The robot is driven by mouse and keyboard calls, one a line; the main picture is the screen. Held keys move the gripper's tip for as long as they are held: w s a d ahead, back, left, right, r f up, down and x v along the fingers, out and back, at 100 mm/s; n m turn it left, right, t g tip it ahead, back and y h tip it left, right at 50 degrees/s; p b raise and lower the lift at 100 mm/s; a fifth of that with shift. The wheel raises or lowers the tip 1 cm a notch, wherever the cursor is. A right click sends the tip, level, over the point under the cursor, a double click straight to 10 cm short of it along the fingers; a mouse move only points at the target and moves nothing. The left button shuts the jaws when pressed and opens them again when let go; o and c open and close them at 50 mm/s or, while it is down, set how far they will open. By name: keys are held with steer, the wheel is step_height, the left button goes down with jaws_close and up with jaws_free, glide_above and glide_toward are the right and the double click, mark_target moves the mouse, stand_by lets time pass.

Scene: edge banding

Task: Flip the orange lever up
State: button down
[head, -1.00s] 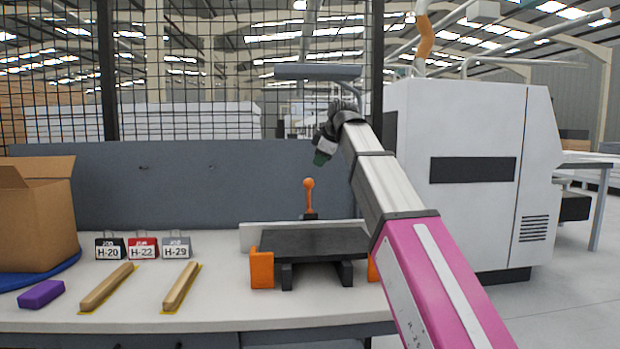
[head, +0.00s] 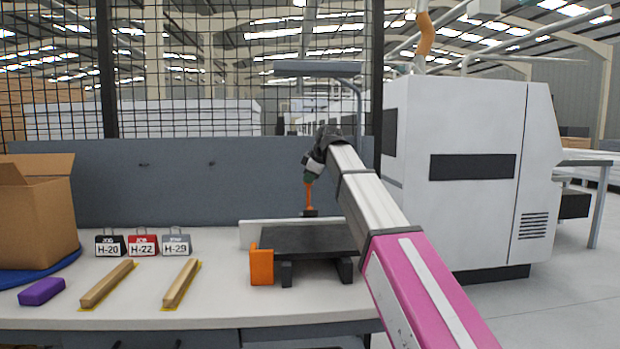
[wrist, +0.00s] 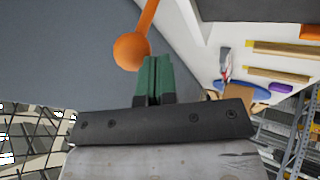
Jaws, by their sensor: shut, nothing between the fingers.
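The orange lever (head: 308,196) stands upright behind the dark platform on the table, its ball knob hidden behind my gripper in the head view. In the wrist view its round orange knob (wrist: 132,51) is close beside the fingertips, to their left, with the arm of the lever running up out of the picture. My gripper (head: 311,177) is shut and empty, its green fingers (wrist: 154,62) pressed together. I cannot tell whether the fingers touch the knob.
The dark platform (head: 300,240) has an orange block (head: 261,267) at its left corner. Left on the table are a cardboard box (head: 40,215), a purple block (head: 41,291), wooden strips (head: 106,284) and job tags (head: 143,243). A grey panel (head: 170,185) stands behind.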

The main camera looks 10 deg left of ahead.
steer(key=shift+w+r, duration=0.1)
steer(key=shift+w, duration=0.25)
steer(key=w+a+r, duration=0.1)
steer(key=w, duration=0.5)
steer(key=w+a+r+g, duration=0.1)
steer(key=w+a+r, duration=0.1)
steer(key=w, duration=0.5)
steer(key=shift+a, duration=0.25)
stand_by(0.4)
step_height(320, 180, up, 12)
steer(key=s+d, duration=0.1)
steer(key=d, duration=0.1)
steer(key=shift+d, duration=0.4)
steer(key=shift+s+d, duration=0.1)
steer(key=shift+s, duration=0.05)
stand_by(0.3)
